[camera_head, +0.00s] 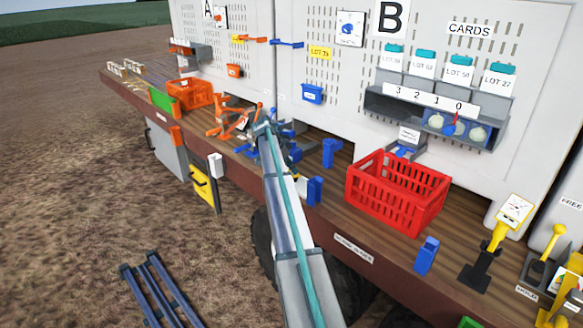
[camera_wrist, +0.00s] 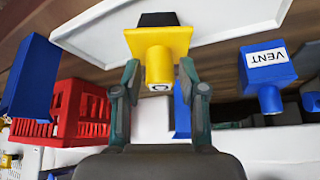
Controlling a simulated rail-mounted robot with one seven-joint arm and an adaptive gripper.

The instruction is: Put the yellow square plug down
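The yellow square plug (camera_wrist: 159,43) shows at the upper middle of the wrist view. It has a flat square plate with a round stem (camera_wrist: 159,68) pointing toward the camera and a dark part behind. My gripper (camera_wrist: 160,72) has one fingertip on each side of the stem, with a narrow gap visible on both sides, so it looks open around the stem. In the head view my gripper (camera_head: 264,128) is at the bench among blue and orange parts. I cannot pick out the plug there.
A white tray-like panel (camera_wrist: 226,24) lies behind the plug. A blue block labelled VENT (camera_wrist: 266,66) is at its right, and a red crate (camera_wrist: 75,108) at the left. In the head view, the red crate (camera_head: 392,195) stands right of my arm, with blue posts (camera_head: 330,152) between.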

